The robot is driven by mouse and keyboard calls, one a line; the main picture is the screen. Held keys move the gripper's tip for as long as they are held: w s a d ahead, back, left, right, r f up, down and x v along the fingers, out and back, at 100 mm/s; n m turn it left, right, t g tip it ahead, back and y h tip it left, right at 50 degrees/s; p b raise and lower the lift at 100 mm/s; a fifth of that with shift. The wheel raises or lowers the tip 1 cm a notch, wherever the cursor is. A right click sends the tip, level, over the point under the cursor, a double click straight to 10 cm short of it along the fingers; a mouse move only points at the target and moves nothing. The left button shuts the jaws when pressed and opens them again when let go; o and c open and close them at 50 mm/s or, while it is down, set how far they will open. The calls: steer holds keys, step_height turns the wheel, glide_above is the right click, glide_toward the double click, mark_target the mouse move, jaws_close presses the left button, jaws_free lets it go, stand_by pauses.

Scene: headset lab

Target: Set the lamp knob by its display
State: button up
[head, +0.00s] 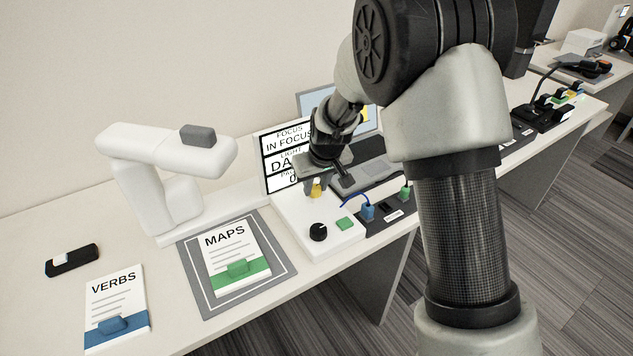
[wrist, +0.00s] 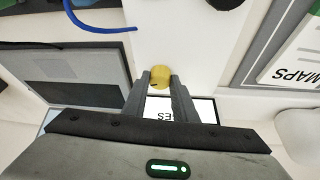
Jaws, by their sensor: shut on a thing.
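A white control box (head: 335,238) holds a yellow knob (head: 316,191), a black knob (head: 318,232) and a green button (head: 345,224). My gripper (head: 317,186) reaches down at the back of the box. In the wrist view its fingers (wrist: 161,80) are shut on the yellow knob (wrist: 160,72), one on each side. The black knob (wrist: 226,3) is cut by the top edge there. The display (head: 280,158) behind the box reads "FOCUS IN FOCUS" and "LIGHT DA…"; below is a pages line with a "0". My gripper hides its right part.
A white document camera (head: 160,170) stands at the left over a grey mat (head: 205,292) with a MAPS booklet (head: 238,258). A VERBS booklet (head: 117,305) lies front left. A laptop (head: 372,172) and a blue cable (head: 355,200) are close right of my gripper.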

steer(key=m+p, duration=0.1)
steer(key=m+h+p, duration=0.1)
steer(key=m, duration=0.1)
steer(key=m+p, duration=0.1)
steer(key=shift+a+r+h, duration=0.15)
steer(key=shift+a+h, duration=0.1)
steer(key=shift+h, duration=0.15)
steer(key=shift+m+h+p, duration=0.7)
steer(key=shift+m+p, duration=0.35)
steer(key=shift+m, duration=1.05)
steer(key=shift+f, duration=0.2)
steer(key=o, duration=1)
steer(key=shift+o, duration=0.2)
